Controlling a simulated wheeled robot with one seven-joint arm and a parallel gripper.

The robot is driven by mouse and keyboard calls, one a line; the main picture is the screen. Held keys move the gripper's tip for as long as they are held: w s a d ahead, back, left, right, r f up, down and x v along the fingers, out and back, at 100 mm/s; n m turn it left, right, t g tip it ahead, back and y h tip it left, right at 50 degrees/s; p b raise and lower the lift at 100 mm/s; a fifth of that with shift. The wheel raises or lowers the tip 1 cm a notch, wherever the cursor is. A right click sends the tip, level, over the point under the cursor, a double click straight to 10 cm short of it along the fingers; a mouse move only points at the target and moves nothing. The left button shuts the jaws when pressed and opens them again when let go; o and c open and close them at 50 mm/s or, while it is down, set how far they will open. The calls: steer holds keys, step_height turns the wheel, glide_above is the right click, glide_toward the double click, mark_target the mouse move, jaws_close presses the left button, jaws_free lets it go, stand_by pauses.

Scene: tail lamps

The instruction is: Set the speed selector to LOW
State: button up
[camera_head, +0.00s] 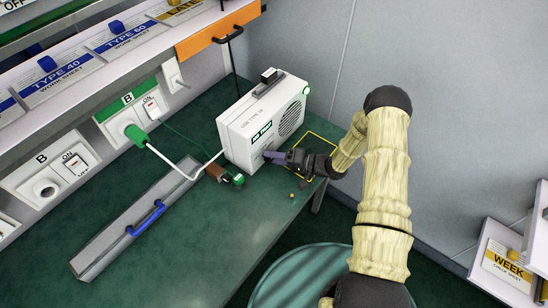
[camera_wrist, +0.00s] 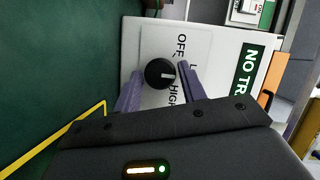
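The speed selector is a round black knob (camera_wrist: 154,73) on the white panel (camera_wrist: 214,40) of a machine. In the wrist view its white pointer mark aims right, between OFF and HIGH, toward a label starting with "L". My right finger hides the rest of that label. My gripper (camera_wrist: 160,78) has one purple finger on each side of the knob, very close to it. I cannot tell whether they touch it. In the head view, the white box-shaped machine (camera_head: 248,137) stands on the green bench, and my gripper (camera_head: 270,156) is at its front; the knob is hidden there.
The green bench (camera_head: 215,225) is clear in front. A grey tray with a blue handle (camera_head: 147,217) lies left. A yellow outline (camera_head: 322,140) marks the bench on the right. A wall stands behind.

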steer(key=shift+o, duration=0.8)
steer(key=b+v, duration=0.2)
steer(key=v, duration=1.5)
steer(key=shift+d+b, duration=0.25)
steer(key=shift+b, duration=0.1)
